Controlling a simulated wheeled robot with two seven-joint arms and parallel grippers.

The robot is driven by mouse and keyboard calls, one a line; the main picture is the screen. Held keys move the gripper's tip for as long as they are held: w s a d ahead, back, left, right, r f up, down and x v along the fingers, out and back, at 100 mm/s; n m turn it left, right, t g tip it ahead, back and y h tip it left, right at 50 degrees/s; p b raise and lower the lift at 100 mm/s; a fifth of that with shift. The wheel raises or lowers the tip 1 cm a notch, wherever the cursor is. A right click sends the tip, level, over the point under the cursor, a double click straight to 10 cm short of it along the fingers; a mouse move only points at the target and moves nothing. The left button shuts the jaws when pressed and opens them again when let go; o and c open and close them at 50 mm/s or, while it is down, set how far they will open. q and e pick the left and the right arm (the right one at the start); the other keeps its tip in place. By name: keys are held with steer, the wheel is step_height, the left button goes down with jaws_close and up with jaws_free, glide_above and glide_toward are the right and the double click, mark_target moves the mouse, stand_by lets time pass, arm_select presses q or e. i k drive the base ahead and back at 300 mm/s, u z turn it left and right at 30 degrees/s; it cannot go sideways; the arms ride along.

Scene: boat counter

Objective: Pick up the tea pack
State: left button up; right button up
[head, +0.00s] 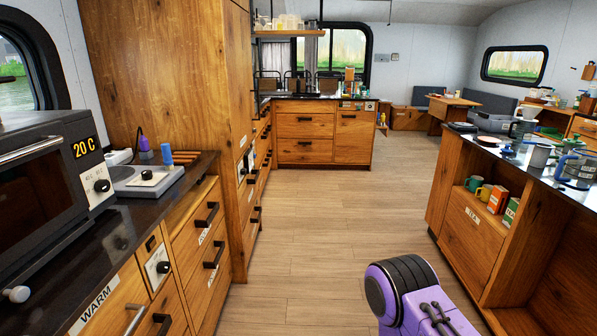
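On the open shelf of the wooden counter at right, an orange-red box (497,201) stands next to a green box (511,212). Either could be the tea pack; their print is too small to read. A purple and black part of my own arm shows at the bottom right. Neither of my grippers is in view.
The right counter's dark top (531,172) carries cups, jugs and a kettle. An oven (45,178) and a left counter (108,250) flank the clear wooden floor (330,220).

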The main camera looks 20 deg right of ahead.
mark_target(514, 203)
steer(key=z, duration=1.3)
steer(key=i, duration=1.15)
steer(key=z, duration=0.85)
